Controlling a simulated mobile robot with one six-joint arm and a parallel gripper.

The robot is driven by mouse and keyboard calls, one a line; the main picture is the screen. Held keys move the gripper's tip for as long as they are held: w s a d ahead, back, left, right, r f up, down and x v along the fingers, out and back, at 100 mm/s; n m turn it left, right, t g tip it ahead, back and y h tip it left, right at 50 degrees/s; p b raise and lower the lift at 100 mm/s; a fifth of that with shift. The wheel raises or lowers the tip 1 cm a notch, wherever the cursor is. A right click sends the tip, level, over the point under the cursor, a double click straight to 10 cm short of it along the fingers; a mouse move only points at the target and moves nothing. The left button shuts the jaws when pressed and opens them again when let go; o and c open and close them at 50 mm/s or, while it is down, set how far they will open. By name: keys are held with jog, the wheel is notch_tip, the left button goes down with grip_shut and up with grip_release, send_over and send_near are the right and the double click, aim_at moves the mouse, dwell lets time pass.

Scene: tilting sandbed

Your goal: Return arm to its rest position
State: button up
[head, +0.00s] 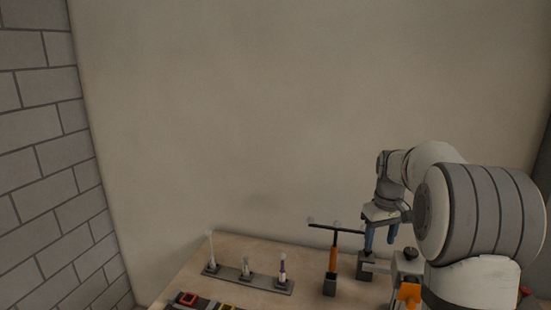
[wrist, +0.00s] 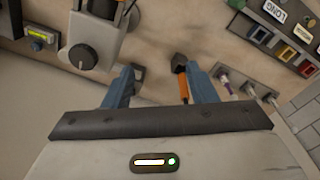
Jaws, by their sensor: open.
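My gripper (head: 379,246) is at the right of the head view, with its blue fingers pointing down over the bench. In the wrist view my gripper (wrist: 159,68) has its two blue fingers spread apart, with nothing held between them. My white and grey arm is bent and reaches out over the bench (head: 215,262). An orange post with a dark crossbar (head: 333,255) stands just left of my gripper in the head view. In the wrist view its orange part (wrist: 183,88) shows beside the right finger, partly hidden; I cannot tell whether they touch.
A grey apparatus with a black knob (head: 411,254) stands near my gripper; the knob also shows in the wrist view (wrist: 82,56). A rack (head: 262,285) with slim upright items stands left. Coloured bins (wrist: 283,53) and a small display box (wrist: 40,36) lie around. Open air lies above the bench.

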jog(key=s+a+f+m+b, duration=0.1)
jog(key=s+a+f+b, duration=0.1)
jog(key=s, duration=0.7)
jog(key=s+a+f+m+t+b, duration=0.1)
jog(key=s+a+f, duration=0.3)
jog(key=s, duration=0.6)
jog(key=s+a+f+t+b, duration=0.1)
jog(key=s+a+f+b, duration=0.2)
jog(key=s+a, duration=0.3)
jog(key=s+b, duration=0.1)
jog(key=s, duration=0.2)
jog(key=shift+s+a+m, duration=0.15)
jog(key=shift+s+m, duration=0.25)
